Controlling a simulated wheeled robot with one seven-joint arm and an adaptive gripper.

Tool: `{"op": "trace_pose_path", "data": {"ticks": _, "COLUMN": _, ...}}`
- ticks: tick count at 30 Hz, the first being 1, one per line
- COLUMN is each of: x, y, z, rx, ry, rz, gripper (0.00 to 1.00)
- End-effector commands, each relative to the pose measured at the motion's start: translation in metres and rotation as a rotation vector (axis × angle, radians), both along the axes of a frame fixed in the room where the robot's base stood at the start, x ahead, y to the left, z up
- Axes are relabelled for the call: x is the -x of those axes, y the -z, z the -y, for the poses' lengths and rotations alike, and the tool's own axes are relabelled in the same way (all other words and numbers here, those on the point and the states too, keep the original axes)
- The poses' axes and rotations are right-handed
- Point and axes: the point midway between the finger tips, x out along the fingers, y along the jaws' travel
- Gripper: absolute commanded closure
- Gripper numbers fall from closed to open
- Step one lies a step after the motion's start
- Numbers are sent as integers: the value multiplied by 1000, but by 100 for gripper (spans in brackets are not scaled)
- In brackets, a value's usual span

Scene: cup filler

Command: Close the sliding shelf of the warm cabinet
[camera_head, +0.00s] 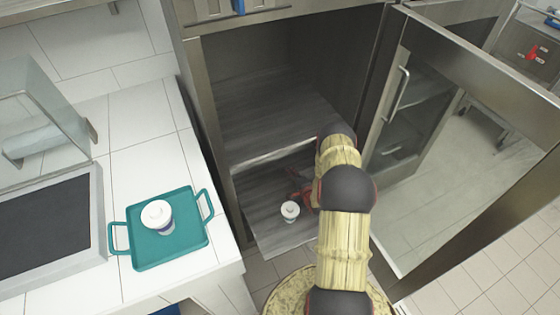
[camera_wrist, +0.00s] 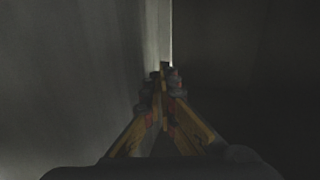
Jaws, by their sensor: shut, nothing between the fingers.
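The warm cabinet (camera_head: 191,75) stands open in the head view, with its glass-panelled door swung out to the right. A grey sliding shelf (camera_head: 266,236) sticks out of its lower part, below a higher shelf (camera_head: 265,118). A white lidded cup (camera_head: 290,211) stands upright on the sliding shelf near its front. My gripper (camera_head: 301,191) is low at the shelf, just behind and right of the cup; my arm partly hides it. The wrist view is dark and shows my gripper's fingers (camera_wrist: 165,74) together with nothing held. Whether they touch the shelf cannot be told.
The open cabinet door (camera_head: 470,70) bounds the space right of my arm. A white counter (camera_head: 130,110) on the left holds a teal tray (camera_head: 186,252) with a lidded cup (camera_head: 157,215) and a dark-topped appliance (camera_head: 45,225).

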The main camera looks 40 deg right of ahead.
Motion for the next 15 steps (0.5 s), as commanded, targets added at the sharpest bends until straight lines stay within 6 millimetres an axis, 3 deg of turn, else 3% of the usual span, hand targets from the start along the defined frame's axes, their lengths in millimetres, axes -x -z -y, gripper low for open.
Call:
{"op": "trace_pose_path", "data": {"ticks": 5, "x": -21, "y": 8, "z": 5, "rx": 2, "ry": -2, "rz": 2, "gripper": 100}}
{"op": "trace_pose_path", "data": {"ticks": 15, "x": -83, "y": 30, "z": 20, "rx": 1, "ry": -1, "rz": 2, "gripper": 100}}
